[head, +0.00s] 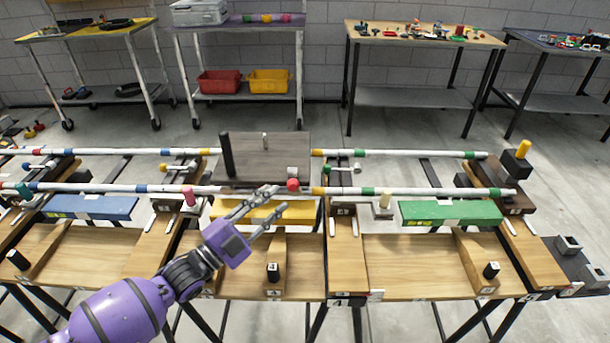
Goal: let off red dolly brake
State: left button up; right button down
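A dark flat dolly (270,150) sits on two white rails with coloured bands, near the middle of the bench. It carries a black upright post at its left and a small pale peg near its back. A red knob (293,184) is at its front right corner, just below a small whitish block (292,172); it looks like the brake. My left gripper (277,205) reaches in from the lower left, its two fingers apart and nothing between them. Its fingertips are just left of and below the red knob; I cannot tell whether they touch. My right gripper is out of view.
The front rail (400,191) runs across the bench. Yellow (300,213), blue (90,208) and green (450,213) blocks lie below it. Pegs (383,205) and dark posts (273,271) stand on the wooden bench. Tables and shelves line the back wall.

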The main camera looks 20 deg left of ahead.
aim_at(293, 183)
pick_arm(q)
jog(key=x, duration=0.7)
jog(key=shift+r, duration=0.1)
grip_shut()
